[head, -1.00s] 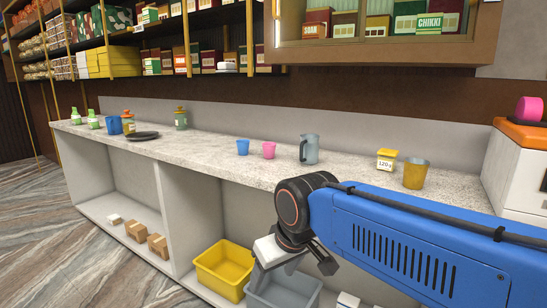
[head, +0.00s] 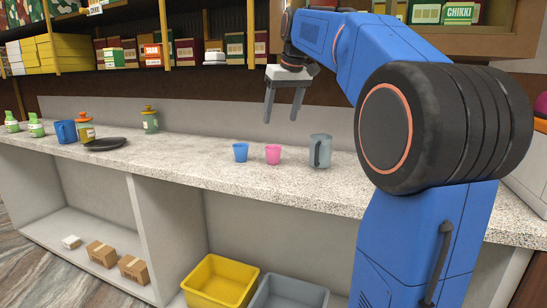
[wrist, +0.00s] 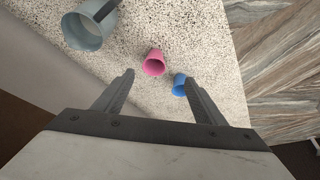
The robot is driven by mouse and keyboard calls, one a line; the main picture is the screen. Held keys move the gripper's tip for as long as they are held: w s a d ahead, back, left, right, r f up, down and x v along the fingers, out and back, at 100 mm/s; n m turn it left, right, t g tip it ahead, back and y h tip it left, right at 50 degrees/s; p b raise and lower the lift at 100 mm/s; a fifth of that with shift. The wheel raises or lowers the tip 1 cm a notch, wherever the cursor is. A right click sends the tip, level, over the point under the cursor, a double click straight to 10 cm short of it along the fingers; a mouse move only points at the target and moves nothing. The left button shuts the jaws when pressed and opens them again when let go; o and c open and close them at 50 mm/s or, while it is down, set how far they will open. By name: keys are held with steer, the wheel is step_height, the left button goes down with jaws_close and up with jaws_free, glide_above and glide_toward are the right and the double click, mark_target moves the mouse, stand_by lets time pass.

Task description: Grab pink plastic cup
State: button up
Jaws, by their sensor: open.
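The pink plastic cup (head: 273,154) stands upright on the speckled counter, between a blue cup (head: 240,152) on its left and a grey jug (head: 320,150) on its right. My gripper (head: 282,118) is open and empty, pointing down above the counter, higher than the pink cup. In the wrist view the pink cup (wrist: 154,62) shows ahead of the gap between my fingertips (wrist: 158,80). The blue cup (wrist: 180,85) is by the right finger there, and the grey jug (wrist: 88,26) is at the upper left.
A dark plate (head: 105,144), a blue mug (head: 66,131) and several bottles and jars stand at the counter's left. Loaded shelves (head: 180,55) hang above the back. A yellow bin (head: 220,283) and a grey bin (head: 290,293) sit below. The counter between plate and blue cup is clear.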

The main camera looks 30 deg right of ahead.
mark_target(273, 151)
steer(key=x, duration=0.5)
steer(key=w+d+x, duration=0.1)
steer(key=x, duration=1.1)
steer(key=shift+w+d+r, duration=0.25)
steer(key=shift+r, duration=0.05)
steer(key=shift+c, duration=0.5)
steer(key=c, duration=0.9)
